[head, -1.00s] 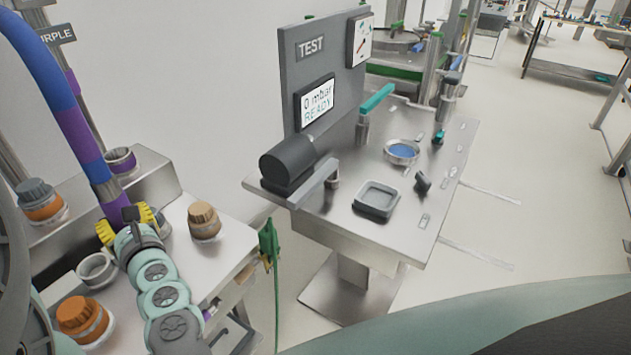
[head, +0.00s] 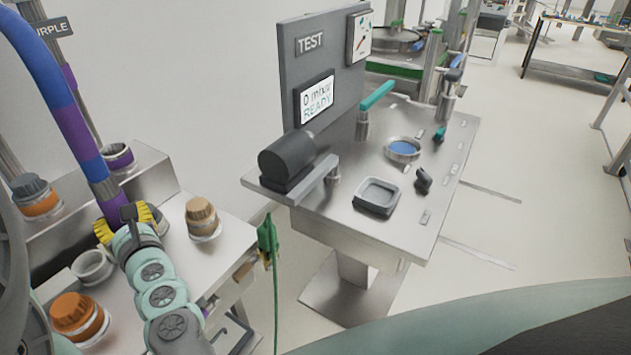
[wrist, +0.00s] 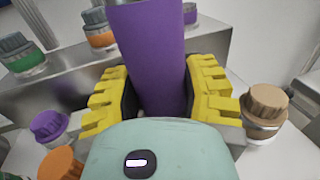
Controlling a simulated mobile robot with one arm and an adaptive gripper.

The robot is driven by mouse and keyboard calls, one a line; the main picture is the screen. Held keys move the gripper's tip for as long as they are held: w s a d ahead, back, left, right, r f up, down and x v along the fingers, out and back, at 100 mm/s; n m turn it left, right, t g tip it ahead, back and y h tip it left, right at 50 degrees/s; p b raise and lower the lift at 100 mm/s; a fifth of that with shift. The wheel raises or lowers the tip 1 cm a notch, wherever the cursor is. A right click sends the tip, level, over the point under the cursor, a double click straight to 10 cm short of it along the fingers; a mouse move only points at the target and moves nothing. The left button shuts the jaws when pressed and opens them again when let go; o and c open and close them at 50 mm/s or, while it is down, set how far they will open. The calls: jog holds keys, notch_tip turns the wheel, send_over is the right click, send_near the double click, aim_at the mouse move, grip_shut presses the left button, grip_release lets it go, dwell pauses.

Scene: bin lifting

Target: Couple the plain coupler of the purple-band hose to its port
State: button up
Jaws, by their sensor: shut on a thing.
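The blue hose (head: 45,75) has a purple band (head: 82,140) and hangs down from the upper left. My gripper (head: 124,222), with yellow ribbed fingers, is shut on its lower purple end. In the wrist view the purple end (wrist: 150,60) stands between the two fingers (wrist: 158,95). The coupler's lower end is hidden by my gripper, so I cannot tell whether it touches a port. A grey fitting (head: 156,218) shows just right of the fingers. A fitting with a purple ring (head: 118,157) is on the raised step behind. A "PURPLE" sign (head: 52,28) is at upper left.
An open pale fitting (head: 92,266), an orange-capped one (head: 78,316) and a brown-capped one (head: 203,218) stand close around my gripper. Another capped fitting (head: 38,198) is on the step. A test bench (head: 330,222) stands right, across a floor gap.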

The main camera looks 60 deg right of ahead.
jog(key=shift+f+b, duration=0.95)
jog(key=shift+b, duration=0.2)
jog(key=shift+f, duration=0.15)
jog(key=shift+f+b, duration=1)
jog(key=shift+b, duration=0.4)
jog(key=shift+f+b, duration=1.1)
jog(key=shift+b, duration=0.4)
jog(key=o, duration=1.3)
jog(key=shift+o, duration=0.2)
